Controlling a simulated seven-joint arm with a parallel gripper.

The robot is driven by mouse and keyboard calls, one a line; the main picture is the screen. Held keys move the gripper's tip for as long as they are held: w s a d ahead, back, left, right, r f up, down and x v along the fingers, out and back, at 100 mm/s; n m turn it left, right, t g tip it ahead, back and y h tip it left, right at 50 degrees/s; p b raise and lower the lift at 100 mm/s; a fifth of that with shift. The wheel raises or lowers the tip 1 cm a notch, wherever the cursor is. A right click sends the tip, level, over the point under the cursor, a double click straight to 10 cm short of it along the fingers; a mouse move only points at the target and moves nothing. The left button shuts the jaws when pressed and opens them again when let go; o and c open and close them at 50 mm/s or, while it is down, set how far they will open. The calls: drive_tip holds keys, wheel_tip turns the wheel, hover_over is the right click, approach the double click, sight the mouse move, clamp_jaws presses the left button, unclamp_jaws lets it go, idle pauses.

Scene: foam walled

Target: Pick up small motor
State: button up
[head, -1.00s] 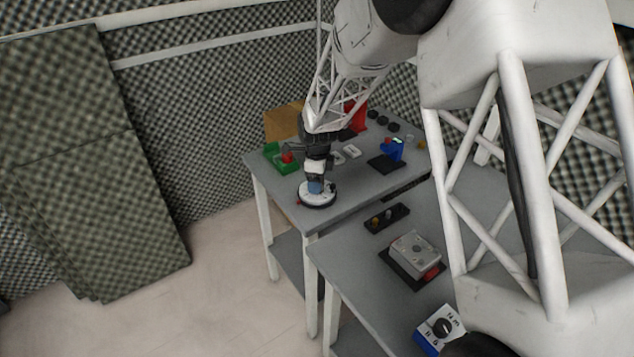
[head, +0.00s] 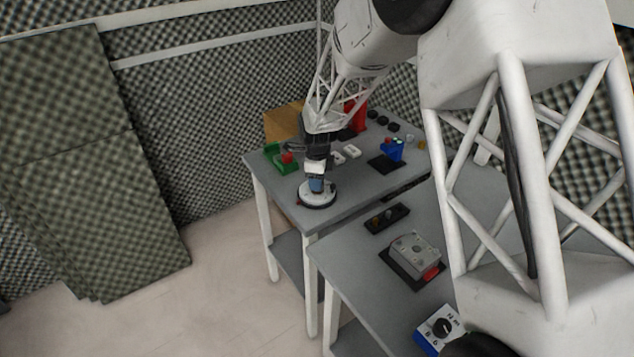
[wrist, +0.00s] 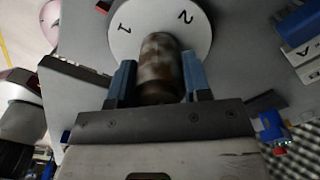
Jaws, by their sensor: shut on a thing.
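The small motor appears to be the brown, worn cylinder (wrist: 160,62) between my gripper's fingers in the wrist view. My gripper (wrist: 154,80) is shut on it, with one blue finger on each side. The motor's far end overlaps a white round disc (wrist: 125,40) marked 1 and 2. In the head view my gripper (head: 316,186) points down at the same disc (head: 318,199), near the front edge of the far table. The motor is hidden there by the fingers. I cannot tell whether it touches the disc.
The far table (head: 350,200) also holds a green holder (head: 284,163), a blue device (head: 391,150), white pieces (head: 346,153) and a tan box (head: 283,122). A nearer table carries a grey metal box (head: 414,254) and a dark strip (head: 387,217). Bare tabletop lies right of the disc.

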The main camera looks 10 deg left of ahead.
drive_tip(key=shift+r, duration=0.25)
drive_tip(key=shift+r, duration=0.55)
drive_tip(key=shift+s+d+r, duration=0.1)
drive_tip(key=shift+s+r, duration=0.15)
drive_tip(key=shift+r, duration=0.3)
drive_tip(key=shift+s+d+r, duration=0.1)
drive_tip(key=shift+s+r, duration=0.1)
drive_tip(key=shift+r, duration=0.35)
drive_tip(key=s+d, duration=0.3)
drive_tip(key=s, duration=0.4)
drive_tip(key=s+d+r, duration=0.1)
drive_tip(key=s+d, duration=0.2)
drive_tip(key=s, duration=0.3)
drive_tip(key=shift+s+r, duration=0.15)
drive_tip(key=shift+s, duration=0.2)
drive_tip(key=shift+w, duration=0.15)
drive_tip(key=w+a+r+n, duration=0.2)
drive_tip(key=w+a+n, duration=1)
drive_tip(key=w, duration=0.3)
drive_tip(key=w+a+r+n, duration=0.2)
drive_tip(key=w+a+n, duration=1)
drive_tip(key=w+n, duration=0.3)
drive_tip(key=shift+w+a, duration=0.25)
drive_tip(key=shift+w, duration=0.25)
